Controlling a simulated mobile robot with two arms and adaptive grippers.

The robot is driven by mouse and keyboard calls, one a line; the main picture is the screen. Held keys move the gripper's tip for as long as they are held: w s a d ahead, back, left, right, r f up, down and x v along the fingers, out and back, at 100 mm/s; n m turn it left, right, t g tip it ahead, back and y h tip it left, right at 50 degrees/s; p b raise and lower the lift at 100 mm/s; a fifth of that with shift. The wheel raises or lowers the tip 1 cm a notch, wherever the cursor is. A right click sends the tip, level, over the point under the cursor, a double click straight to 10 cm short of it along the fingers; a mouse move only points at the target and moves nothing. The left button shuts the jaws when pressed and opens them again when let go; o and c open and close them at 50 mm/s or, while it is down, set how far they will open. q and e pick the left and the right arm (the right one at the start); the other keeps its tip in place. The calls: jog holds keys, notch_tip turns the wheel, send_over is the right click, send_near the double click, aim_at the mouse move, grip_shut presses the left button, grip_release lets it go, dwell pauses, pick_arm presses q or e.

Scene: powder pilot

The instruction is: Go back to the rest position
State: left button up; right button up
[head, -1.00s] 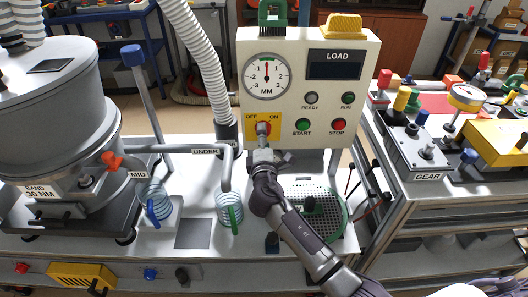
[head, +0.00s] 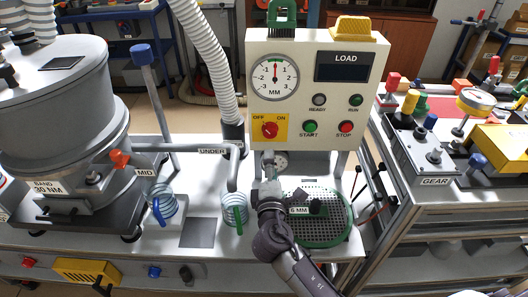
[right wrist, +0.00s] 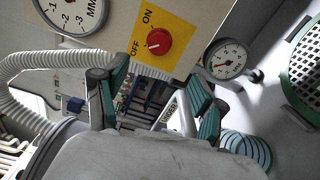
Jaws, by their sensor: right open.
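My right gripper (head: 268,168) is below the control box (head: 330,100), in front of the bench, and apart from the red OFF/ON knob (head: 269,130) on its yellow plate. In the right wrist view the two green-padded fingers (right wrist: 155,105) are spread, with nothing between them. There the red knob (right wrist: 159,41) shows beyond the fingers, its pale mark lying on the side near the OFF word. My right forearm comes in from the bottom of the head view. My left gripper is not in view.
A round sieve (head: 330,228) with a green rim lies right of my gripper. A spring with a green handle (head: 235,210) stands to its left, near a bent pipe. A small gauge (right wrist: 226,59) is close by. The grey drum (head: 50,100) fills the left; a GEAR bench (head: 425,150) stands right.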

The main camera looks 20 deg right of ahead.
jog(key=s+d+f+m+g, duration=0.5)
jog(key=s+d+f+m, duration=0.1)
jog(key=s, duration=0.1)
jog(key=s+a+f+m+g+y, duration=0.1)
jog(key=s+f+m+g+y, duration=0.3)
jog(key=s, duration=0.8)
jog(key=s+a+f+m+g+y, duration=0.1)
jog(key=s+f+m+g, duration=0.35)
jog(key=s, duration=0.75)
notch_tip(320, 180, down, 24)
jog(key=r+g, duration=0.1)
jog(key=g, duration=0.1)
jog(key=s+d+f+p, duration=0.1)
jog(key=s+d+f, duration=0.2)
jog(key=s+f, duration=1.3)
jog(key=shift+s+f+n+g, duration=0.35)
jog(key=shift+s+g, duration=0.1)
jog(key=shift+s, duration=0.25)
